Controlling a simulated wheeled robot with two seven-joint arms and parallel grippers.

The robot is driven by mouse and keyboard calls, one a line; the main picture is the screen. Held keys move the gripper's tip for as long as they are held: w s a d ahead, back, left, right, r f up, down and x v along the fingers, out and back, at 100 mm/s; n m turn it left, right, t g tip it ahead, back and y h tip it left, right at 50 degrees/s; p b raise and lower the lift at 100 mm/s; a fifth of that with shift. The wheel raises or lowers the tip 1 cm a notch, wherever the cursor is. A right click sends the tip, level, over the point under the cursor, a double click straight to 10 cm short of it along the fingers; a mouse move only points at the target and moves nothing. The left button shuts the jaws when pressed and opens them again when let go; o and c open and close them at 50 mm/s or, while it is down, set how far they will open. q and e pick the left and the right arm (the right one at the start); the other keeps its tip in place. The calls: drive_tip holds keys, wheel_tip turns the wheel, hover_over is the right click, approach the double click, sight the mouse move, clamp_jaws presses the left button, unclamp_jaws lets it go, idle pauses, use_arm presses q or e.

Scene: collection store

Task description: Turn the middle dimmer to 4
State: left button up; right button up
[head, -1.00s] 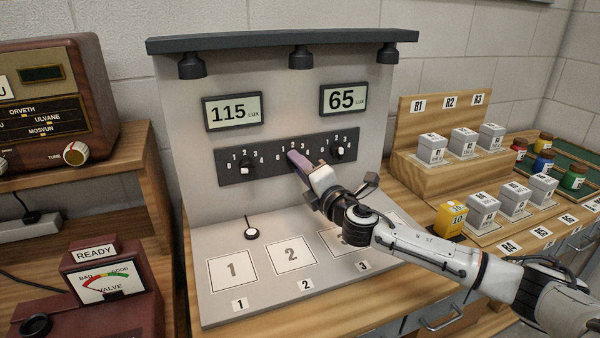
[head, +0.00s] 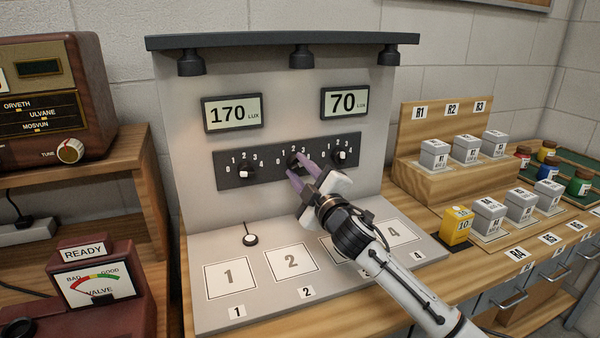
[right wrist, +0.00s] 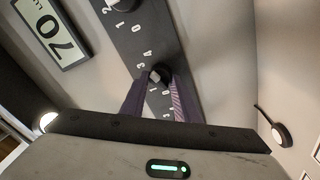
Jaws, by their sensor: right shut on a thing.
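The dark dimmer panel (head: 233,177) has three knobs in a row on the upright back of the grey light stand. The middle dimmer (head: 296,160) is partly covered by my right gripper (head: 299,176). Its purple fingers are shut on the middle dimmer, one on each side, and this also shows in the right wrist view (right wrist: 157,76). The fingers hide where its pointer stands. The left dimmer (head: 247,172) and right dimmer (head: 340,156) are untouched. The left display (head: 232,113) reads 170 lux and the right display (head: 344,101) reads 70 lux. My left gripper is not in view.
Numbered pads lie on the stand's base, with pad 1 (head: 230,278) at the left. A small round black-and-white sensor (head: 250,238) stands behind the pads. A yellow box (head: 456,225) and several grey boxes stand on the right. A red meter (head: 95,285) is on the left.

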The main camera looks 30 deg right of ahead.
drive_tip(key=shift+m, duration=1.1)
drive_tip(key=o, duration=1)
drive_tip(key=shift+o, duration=0.2)
drive_tip(key=v, duration=1)
drive_tip(key=shift+s+a+b, duration=0.15)
drive_tip(key=shift+b, duration=0.3)
